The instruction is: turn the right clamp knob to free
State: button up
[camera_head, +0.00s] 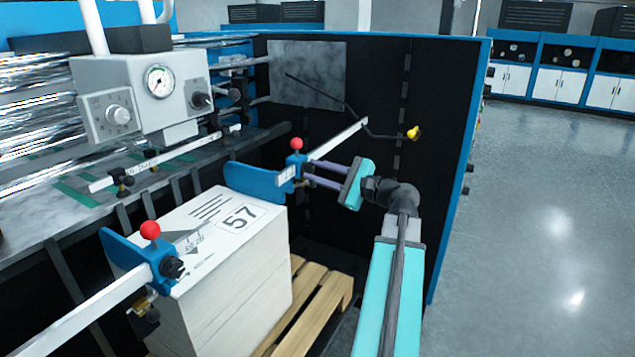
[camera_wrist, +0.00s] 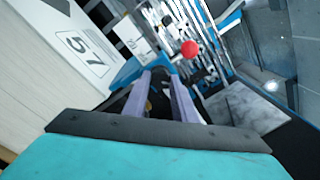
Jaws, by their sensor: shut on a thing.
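The right clamp (camera_head: 288,173) is a blue block with a red ball on top, mounted on a white bar, with a blue plate beside the paper stack. My gripper (camera_head: 305,175) reaches it from the right, its two purple fingers against the side of the block. The fingers are shut on the right clamp knob, which they mostly hide. In the wrist view, my gripper (camera_wrist: 163,80) meets the clamp below its red ball (camera_wrist: 190,47); dark parts show between the fingers, and the knob's angle cannot be told. The left clamp (camera_head: 158,258) has a black knob (camera_head: 172,267) in plain view.
A paper stack (camera_head: 215,270) marked 57 stands on a wooden pallet (camera_head: 325,305) between the clamps. A black panel (camera_head: 440,110) with blue edges stands behind my arm. Open floor lies right.

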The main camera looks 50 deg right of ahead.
jog(key=n+b, duration=0.6)
jog(key=shift+w+f+n+y, duration=0.1)
jog(key=shift+f+n+y, duration=0.2)
jog(key=shift+n, duration=0.1)
jog(key=n+b, duration=0.1)
jog(key=b, duration=0.1)
jog(key=n+b, duration=0.2)
jog(key=shift+r+n, duration=0.2)
jog(key=shift+n, duration=0.1)
jog(key=shift+r+n, duration=0.1)
jog(key=shift+n, duration=0.3)
jog(key=o, duration=1)
jog(key=shift+o, duration=0.2)
